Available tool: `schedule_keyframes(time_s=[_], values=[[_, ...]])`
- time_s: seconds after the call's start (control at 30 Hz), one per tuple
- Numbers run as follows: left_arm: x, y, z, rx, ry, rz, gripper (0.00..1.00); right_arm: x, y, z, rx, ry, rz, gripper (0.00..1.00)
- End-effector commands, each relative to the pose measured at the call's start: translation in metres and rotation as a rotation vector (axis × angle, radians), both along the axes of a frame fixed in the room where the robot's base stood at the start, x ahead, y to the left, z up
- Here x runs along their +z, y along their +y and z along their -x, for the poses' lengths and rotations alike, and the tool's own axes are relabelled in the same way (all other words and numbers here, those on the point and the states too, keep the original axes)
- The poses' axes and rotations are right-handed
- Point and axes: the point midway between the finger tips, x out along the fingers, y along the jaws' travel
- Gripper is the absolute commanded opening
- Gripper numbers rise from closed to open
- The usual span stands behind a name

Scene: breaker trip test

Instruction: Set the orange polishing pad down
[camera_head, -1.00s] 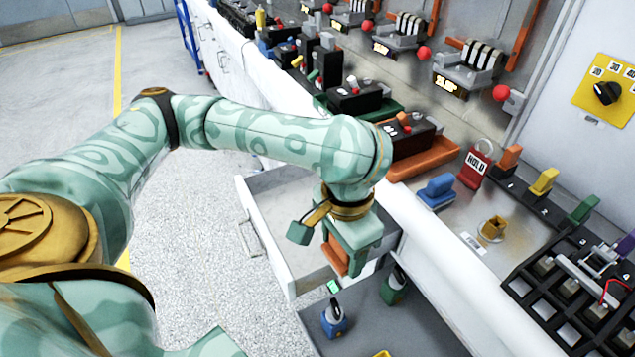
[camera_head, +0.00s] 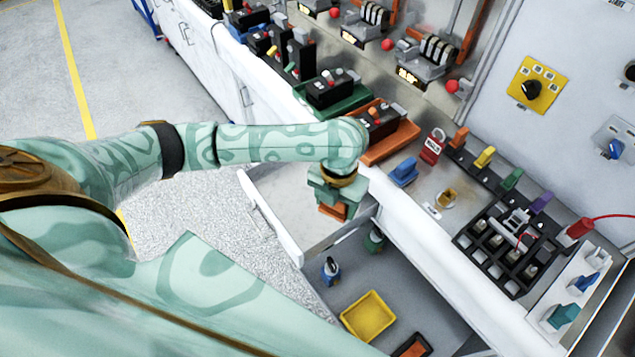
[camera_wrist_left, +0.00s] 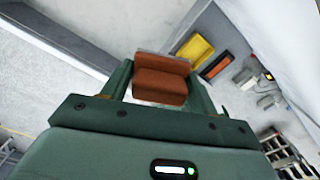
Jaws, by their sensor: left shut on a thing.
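The orange polishing pad (camera_head: 333,211) is a small orange-brown block with a step in its face. My left gripper (camera_head: 335,204) is shut on it and holds it over the open white drawer. In the left wrist view the pad (camera_wrist_left: 160,80) sits between the two green fingers of my left gripper (camera_wrist_left: 160,88). The floor and drawer show beyond it, and nothing visible touches it from below. In the head view my gripper hides most of the pad. My right gripper is not in view.
The open drawer (camera_head: 282,226) has a high white front. Below and to its right, a grey surface holds a yellow tray (camera_head: 368,317), a black-rimmed orange tray (camera_head: 412,347) and small bottles.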

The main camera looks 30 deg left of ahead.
Motion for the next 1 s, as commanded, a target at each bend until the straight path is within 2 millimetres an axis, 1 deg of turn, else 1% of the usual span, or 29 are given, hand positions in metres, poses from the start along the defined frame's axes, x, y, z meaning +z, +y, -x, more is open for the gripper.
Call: schedule_keyframes(time_s=[0.07, 0.13, 0.37, 0.4, 0.5, 0.6, 0.77, 0.87, 0.9, 1.0], values=[[-0.008, 0.008, -0.006, -0.017, 0.002, -0.001, 0.41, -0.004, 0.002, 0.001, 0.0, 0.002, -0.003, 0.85], [-0.017, 0.02, -0.017, -0.019, 0.003, -0.003, 0.41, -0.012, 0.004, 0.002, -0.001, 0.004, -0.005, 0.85], [-0.049, 0.068, -0.063, -0.016, 0.003, -0.001, 0.41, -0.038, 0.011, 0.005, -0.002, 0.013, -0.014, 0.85], [-0.061, 0.072, -0.068, -0.018, 0.005, -0.001, 0.41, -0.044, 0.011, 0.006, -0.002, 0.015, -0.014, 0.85], [-0.079, 0.084, -0.079, -0.019, 0.004, 0.0, 0.41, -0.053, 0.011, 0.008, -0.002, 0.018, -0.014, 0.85], [-0.089, 0.091, -0.086, -0.021, 0.002, 0.0, 0.41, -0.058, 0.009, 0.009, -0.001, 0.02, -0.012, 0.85], [-0.095, 0.096, -0.091, -0.022, 0.001, 0.0, 0.41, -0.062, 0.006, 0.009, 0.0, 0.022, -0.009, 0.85], [-0.108, 0.101, -0.095, -0.021, 0.003, 0.0, 0.41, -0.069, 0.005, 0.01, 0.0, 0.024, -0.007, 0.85], [-0.116, 0.101, -0.094, -0.022, 0.004, -0.001, 0.41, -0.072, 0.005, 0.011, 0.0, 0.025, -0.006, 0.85], [-0.13, 0.1, -0.094, -0.023, 0.002, -0.001, 0.41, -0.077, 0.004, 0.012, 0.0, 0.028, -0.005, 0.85]])
